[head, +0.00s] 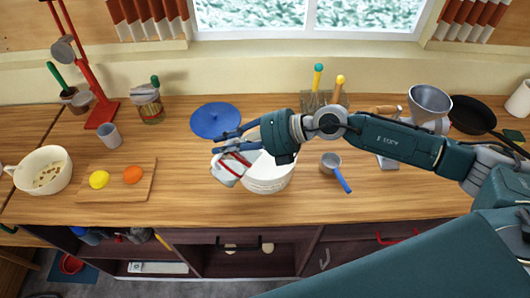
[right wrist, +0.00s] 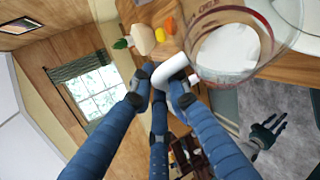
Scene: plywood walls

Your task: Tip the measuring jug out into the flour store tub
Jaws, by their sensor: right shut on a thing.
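My right gripper (head: 218,142) is shut on the measuring jug (head: 228,170), a clear vessel with red markings. It holds the jug tilted at the left side of the flour store tub (head: 270,180), a white round tub on the counter. My arm hides part of the tub's top. In the right wrist view, the blue fingers (right wrist: 160,78) close on the jug's white handle (right wrist: 172,70), and the clear body (right wrist: 230,50) shows a pale area inside; I cannot tell whether this is contents. My left gripper (right wrist: 268,130) shows there, open and empty, away from the counter.
A blue lid (head: 215,121) lies behind the tub. A board (head: 140,190) with a lemon and an orange, a grey cup (head: 110,135) and a cream mug (head: 42,160) stand left. Counter between board and tub is clear.

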